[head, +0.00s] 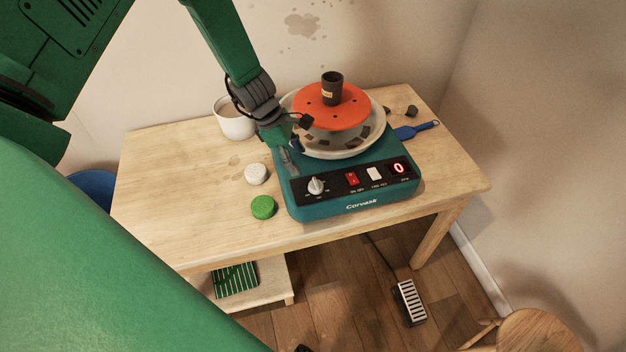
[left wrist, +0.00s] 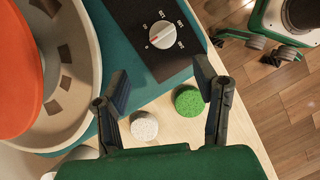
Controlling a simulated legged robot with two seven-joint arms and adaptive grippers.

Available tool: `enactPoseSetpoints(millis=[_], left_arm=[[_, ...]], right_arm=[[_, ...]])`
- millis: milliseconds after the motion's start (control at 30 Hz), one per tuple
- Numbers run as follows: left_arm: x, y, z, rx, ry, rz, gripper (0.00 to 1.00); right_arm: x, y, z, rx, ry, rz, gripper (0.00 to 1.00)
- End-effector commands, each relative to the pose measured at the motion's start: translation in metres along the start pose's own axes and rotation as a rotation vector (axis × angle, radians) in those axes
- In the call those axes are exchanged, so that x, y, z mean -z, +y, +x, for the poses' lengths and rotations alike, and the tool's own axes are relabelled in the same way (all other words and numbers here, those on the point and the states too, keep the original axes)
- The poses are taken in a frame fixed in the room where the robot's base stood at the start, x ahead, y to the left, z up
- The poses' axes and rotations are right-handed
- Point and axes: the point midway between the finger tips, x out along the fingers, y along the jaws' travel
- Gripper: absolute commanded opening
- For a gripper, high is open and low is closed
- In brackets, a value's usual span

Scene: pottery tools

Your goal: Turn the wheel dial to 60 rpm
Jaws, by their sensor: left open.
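The pottery wheel (head: 352,207) is a teal box with a black front panel on the wooden table. Its dial (head: 316,185) is a pale round knob at the panel's left end, and it also shows in the left wrist view (left wrist: 164,35). The red display (head: 399,168) reads 0. My left gripper (head: 289,160) is above the wheel's left side, behind the dial. In the left wrist view its two fingers (left wrist: 162,88) are apart and empty, with the dial beyond their tips. My right gripper does not show.
An orange disc (head: 330,108) with a dark cup (head: 332,88) on it sits on the wheel. A white sponge (head: 256,174) and a green sponge (head: 263,207) lie left of the wheel. A white pot (head: 233,119) stands behind. A blue tool (head: 415,130) lies at right.

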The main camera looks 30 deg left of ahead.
Motion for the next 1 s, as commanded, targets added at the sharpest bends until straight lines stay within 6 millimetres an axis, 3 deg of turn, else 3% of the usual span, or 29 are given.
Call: enactPoseSetpoints(millis=[200,400,600,867,900,1000], left_arm=[[-0.006,-0.005,0.049,0.001,0.008,0.006,0.55],[-0.007,-0.004,0.080,-0.001,0.009,0.007,0.55],[-0.002,-0.002,0.093,-0.001,0.004,0.006,0.55],[-0.001,-0.002,0.094,0.000,0.002,0.006,0.55],[-0.002,-0.002,0.094,0.000,0.003,0.006,0.48],[-0.003,-0.003,0.094,0.000,0.005,0.006,0.14]], right_arm=[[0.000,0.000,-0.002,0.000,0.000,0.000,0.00],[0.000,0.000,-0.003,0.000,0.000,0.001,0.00],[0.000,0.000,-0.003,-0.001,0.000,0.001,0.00],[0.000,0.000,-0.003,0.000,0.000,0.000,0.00],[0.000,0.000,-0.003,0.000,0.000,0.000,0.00],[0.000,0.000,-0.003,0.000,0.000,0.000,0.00]])
